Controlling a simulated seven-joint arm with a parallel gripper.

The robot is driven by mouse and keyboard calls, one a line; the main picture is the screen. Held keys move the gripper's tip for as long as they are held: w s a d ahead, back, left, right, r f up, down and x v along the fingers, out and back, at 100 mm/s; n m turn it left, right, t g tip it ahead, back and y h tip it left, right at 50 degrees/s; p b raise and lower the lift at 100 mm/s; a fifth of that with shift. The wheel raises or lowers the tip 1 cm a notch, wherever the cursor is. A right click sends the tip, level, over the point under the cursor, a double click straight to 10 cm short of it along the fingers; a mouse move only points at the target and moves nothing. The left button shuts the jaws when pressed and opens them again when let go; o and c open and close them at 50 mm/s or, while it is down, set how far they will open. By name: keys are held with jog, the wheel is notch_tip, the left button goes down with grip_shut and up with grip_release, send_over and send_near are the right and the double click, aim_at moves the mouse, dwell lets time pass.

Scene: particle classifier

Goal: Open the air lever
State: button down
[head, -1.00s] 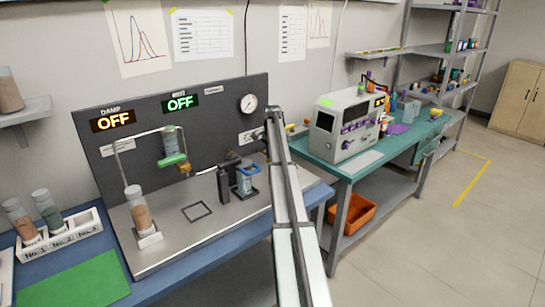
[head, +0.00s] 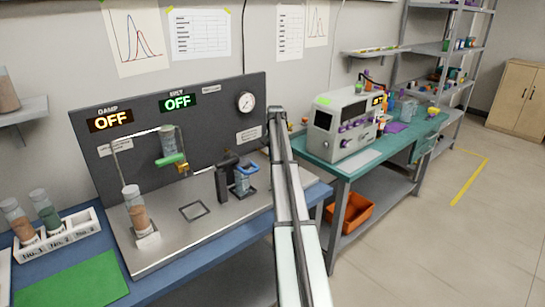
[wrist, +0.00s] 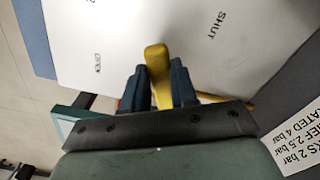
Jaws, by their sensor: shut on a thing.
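The yellow air lever (wrist: 158,62) shows in the wrist view, with its handle between the two dark fingers of my gripper (wrist: 159,84). My gripper is shut on the lever handle. A yellow bar also runs behind the fingers to the right. A white plate (wrist: 150,35) behind the lever carries the word SHUT at upper right and a smaller marking, seemingly OPEN, at left. In the head view my arm hides the gripper and most of the lever area, at the right end of the grey panel (head: 215,125).
The panel has OFF displays (head: 110,121) and a gauge (head: 245,102). A steel bench plate (head: 180,245) holds a sample tube (head: 135,205) and a black stand (head: 222,185). A teal bench (head: 345,165) with a grey instrument (head: 340,125) stands right of my arm.

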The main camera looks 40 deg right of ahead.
jog(key=n, duration=0.1)
jog(key=s+n, duration=0.1)
jog(key=shift+s+d+n, duration=0.1)
jog(key=shift+d+n, duration=0.25)
jog(key=shift+n, duration=0.05)
jog(key=n, duration=0.1)
jog(key=s+d+n, duration=0.1)
jog(key=n, duration=0.1)
jog(key=shift+d+n, duration=0.25)
jog(key=shift+n, duration=0.05)
jog(key=n, duration=0.1)
jog(key=d+n, duration=0.1)
jog(key=n, duration=0.1)
jog(key=shift+s+d, duration=0.2)
jog(key=shift+s, duration=0.1)
jog(key=shift+d+n, duration=0.3)
jog(key=shift+n, duration=0.45)
jog(key=shift+d+n, duration=0.3)
jog(key=shift+n, duration=0.45)
jog(key=shift+d, duration=0.1)
jog(key=c, duration=0.9)
grip_release()
jog(key=shift+r, duration=0.1)
notch_tip(320, 180, up, 14)
jog(key=shift+f, duration=0.15)
